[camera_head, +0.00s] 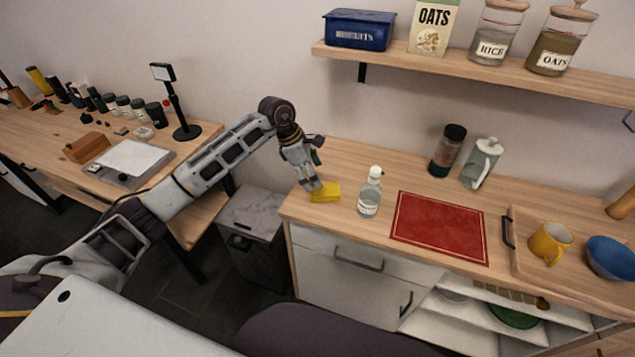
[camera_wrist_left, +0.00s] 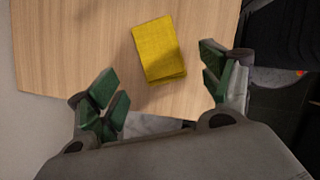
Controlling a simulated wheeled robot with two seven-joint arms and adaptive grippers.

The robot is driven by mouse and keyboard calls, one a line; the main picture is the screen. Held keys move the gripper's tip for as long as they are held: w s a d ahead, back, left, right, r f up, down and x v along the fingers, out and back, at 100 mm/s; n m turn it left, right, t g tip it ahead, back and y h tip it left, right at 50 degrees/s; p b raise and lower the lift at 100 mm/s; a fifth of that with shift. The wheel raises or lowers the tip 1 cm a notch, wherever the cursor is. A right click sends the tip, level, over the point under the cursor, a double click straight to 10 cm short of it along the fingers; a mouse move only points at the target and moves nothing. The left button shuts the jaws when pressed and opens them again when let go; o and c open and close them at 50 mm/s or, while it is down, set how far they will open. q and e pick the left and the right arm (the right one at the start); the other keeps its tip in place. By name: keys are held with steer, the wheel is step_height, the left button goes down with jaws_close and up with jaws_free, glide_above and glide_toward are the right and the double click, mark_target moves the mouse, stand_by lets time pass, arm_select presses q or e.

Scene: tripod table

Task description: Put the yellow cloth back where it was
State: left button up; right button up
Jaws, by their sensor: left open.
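The yellow cloth (camera_head: 327,192) lies folded flat on the wooden counter near its left end, left of a clear spray bottle. My left gripper (camera_head: 314,188) is at the cloth's left side, just above it in the head view. In the left wrist view the folded yellow cloth (camera_wrist_left: 159,49) lies ahead of my left gripper (camera_wrist_left: 160,88). Its green-padded fingers are spread wide with nothing between them. My right gripper is in neither view.
The clear bottle (camera_head: 369,193) stands close right of the cloth. A red mat (camera_head: 439,226) lies further right, then a wooden tray (camera_head: 512,258) with a yellow mug (camera_head: 550,243) and blue bowl (camera_head: 611,257). A dark-lidded jar (camera_head: 447,152) and a glass pitcher (camera_head: 482,163) stand behind.

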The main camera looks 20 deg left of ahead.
arm_select(q)
steer(key=shift+v, duration=2.8)
